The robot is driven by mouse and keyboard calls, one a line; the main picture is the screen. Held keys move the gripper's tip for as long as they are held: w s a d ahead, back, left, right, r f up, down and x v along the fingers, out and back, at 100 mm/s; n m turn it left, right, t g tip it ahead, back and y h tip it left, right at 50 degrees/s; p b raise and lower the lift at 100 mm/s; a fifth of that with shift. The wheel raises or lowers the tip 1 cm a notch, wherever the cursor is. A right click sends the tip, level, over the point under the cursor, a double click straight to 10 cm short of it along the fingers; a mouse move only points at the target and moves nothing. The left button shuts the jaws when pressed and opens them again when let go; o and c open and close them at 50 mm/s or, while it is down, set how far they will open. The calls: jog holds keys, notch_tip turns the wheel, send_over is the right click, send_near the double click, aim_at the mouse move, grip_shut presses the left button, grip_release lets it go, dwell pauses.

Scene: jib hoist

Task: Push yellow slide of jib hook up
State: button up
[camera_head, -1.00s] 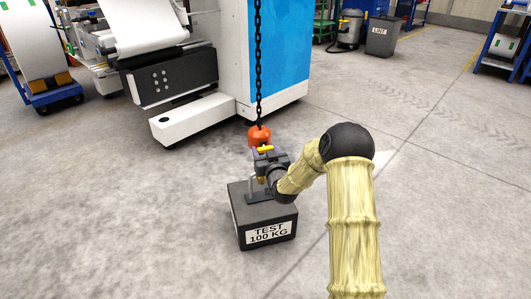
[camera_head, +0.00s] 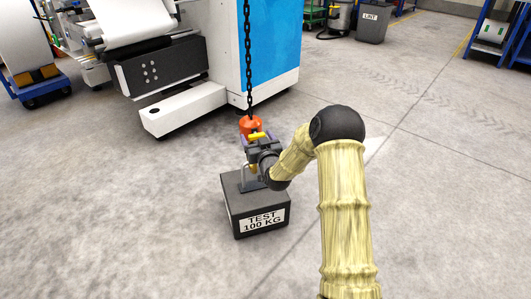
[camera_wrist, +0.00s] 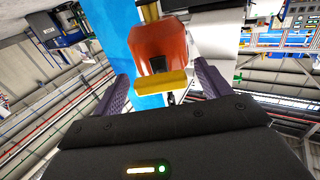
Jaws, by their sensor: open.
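The orange jib hook block (camera_head: 249,124) hangs from a black chain above the dark test weight (camera_head: 256,221). The yellow slide (camera_head: 257,135) is a short bar on its near side; it also shows in the wrist view (camera_wrist: 162,84) across the orange block (camera_wrist: 158,47). My gripper (camera_head: 256,139) is at the hook, with its purple fingers open. In the wrist view my gripper (camera_wrist: 161,72) has one finger on each side of the slide, with a gap on both sides. The hook's lower part is mostly hidden behind my gripper.
The chain (camera_head: 249,65) runs straight up out of view. A white and blue machine (camera_head: 227,50) with a low white base stands behind and left. The floor to the right is clear, with a grey bin (camera_head: 372,27) far back.

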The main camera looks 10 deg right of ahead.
jog(key=s+d+p, duration=0.1)
jog(key=s+p, duration=0.4)
jog(key=s, duration=1.1)
jog(key=shift+s+d, duration=0.3)
jog(key=shift+s, duration=0.05)
